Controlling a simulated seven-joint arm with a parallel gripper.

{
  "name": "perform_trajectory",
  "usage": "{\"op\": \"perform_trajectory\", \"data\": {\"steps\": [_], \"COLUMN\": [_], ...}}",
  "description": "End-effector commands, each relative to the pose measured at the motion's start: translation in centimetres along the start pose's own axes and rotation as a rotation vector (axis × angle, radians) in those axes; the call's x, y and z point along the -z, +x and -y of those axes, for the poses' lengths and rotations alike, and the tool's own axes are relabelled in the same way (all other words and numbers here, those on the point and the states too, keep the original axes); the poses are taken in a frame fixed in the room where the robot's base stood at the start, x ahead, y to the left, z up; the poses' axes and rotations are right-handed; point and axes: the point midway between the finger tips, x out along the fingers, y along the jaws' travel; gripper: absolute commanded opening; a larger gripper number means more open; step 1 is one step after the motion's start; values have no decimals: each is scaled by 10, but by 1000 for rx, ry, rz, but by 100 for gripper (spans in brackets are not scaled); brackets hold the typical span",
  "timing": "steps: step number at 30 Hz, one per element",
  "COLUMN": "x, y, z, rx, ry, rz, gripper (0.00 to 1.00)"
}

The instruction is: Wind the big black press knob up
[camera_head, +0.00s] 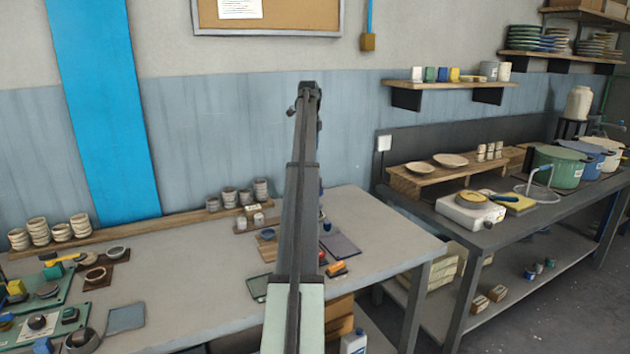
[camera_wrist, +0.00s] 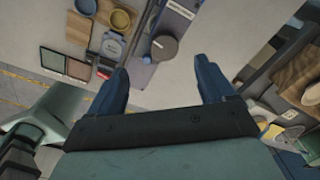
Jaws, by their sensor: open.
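In the wrist view, a large round dark grey-black disc (camera_wrist: 164,47) shows just beyond my fingertips and between them in the picture. It looks like the press knob from above, but I cannot be certain. My gripper (camera_wrist: 161,66) is open, its two blue fingers wide apart with nothing between them. I see no contact with the disc; the height gap is unclear. In the head view my arm stands upright in the middle and hides what is behind it. A dark round knob (camera_head: 82,341) also sits at the lower left table edge there.
Beside the disc in the wrist view are a wooden board (camera_wrist: 78,29) with bowls and a grey dial device (camera_wrist: 111,46). In the head view, cups stand at the back of the table (camera_head: 170,268). A second bench (camera_head: 478,238) stands at right with a hotplate and pots.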

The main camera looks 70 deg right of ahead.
Motion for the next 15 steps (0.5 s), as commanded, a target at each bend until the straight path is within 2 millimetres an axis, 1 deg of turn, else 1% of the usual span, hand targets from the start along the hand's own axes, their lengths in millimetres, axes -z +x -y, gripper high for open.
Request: {"op": "perform_trajectory", "data": {"steps": [1, 3, 7, 11, 15], "x": [9, 16, 20, 20, 20], "y": [-4, -6, -1, 14, 38], "z": [6, 8, 8, 7, 6], "rx": [-10, -22, -28, -28, -28], "ry": [18, 31, 40, 39, 39], "rz": [1, 1, 1, 1, 0], "gripper": [82, 82, 82, 82, 82]}}
